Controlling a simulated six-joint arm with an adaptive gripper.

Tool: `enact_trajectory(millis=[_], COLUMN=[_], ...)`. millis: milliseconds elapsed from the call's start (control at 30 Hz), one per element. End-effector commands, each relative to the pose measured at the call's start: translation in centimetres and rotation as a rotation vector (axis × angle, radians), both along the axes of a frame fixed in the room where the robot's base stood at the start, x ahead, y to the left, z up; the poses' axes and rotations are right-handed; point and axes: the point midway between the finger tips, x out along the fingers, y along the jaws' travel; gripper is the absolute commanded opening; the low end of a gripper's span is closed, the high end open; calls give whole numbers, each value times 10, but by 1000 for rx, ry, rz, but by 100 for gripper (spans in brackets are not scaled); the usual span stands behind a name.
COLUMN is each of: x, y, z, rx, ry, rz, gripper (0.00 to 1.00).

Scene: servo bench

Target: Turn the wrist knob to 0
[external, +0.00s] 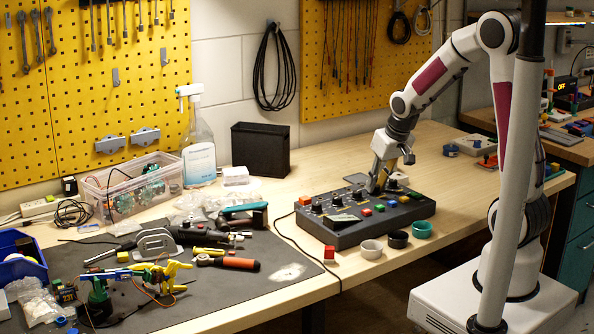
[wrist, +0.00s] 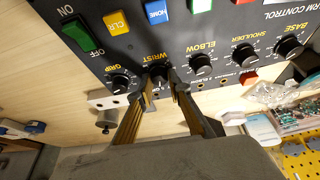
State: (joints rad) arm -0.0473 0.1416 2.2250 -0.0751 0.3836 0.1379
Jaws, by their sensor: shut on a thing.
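The dark control box (external: 350,238) sits on the wooden bench with knobs and coloured buttons on top. In the wrist view its panel (wrist: 115,50) shows labelled knobs: grip, wrist, elbow, shoulder and base. My gripper (external: 376,190) reaches down to the box's back part. In the wrist view my gripper (wrist: 164,82) has its two fingers shut on the wrist knob (wrist: 157,71), one on either side. The fingers partly cover the knob, and I cannot read its pointer or scale. In the external view the gripper hides the knob.
The grip knob (wrist: 120,83) and elbow knob (wrist: 200,65) stand close on either side. A grey ring (external: 371,250), a black ring (external: 397,239) and a teal ring (external: 421,230) lie before the box. Tools clutter the dark mat (external: 225,288) at left.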

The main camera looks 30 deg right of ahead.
Motion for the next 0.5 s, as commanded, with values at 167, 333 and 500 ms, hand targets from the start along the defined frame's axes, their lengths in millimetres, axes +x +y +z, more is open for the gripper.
enact_trajectory(millis=[167,333,500], x=[-1,-1,-1], y=[-1,-1,-1], z=[0,0,0], rx=[1,1,2], ry=[2,2,3], rz=[58,117,174], gripper=[0,0,0])
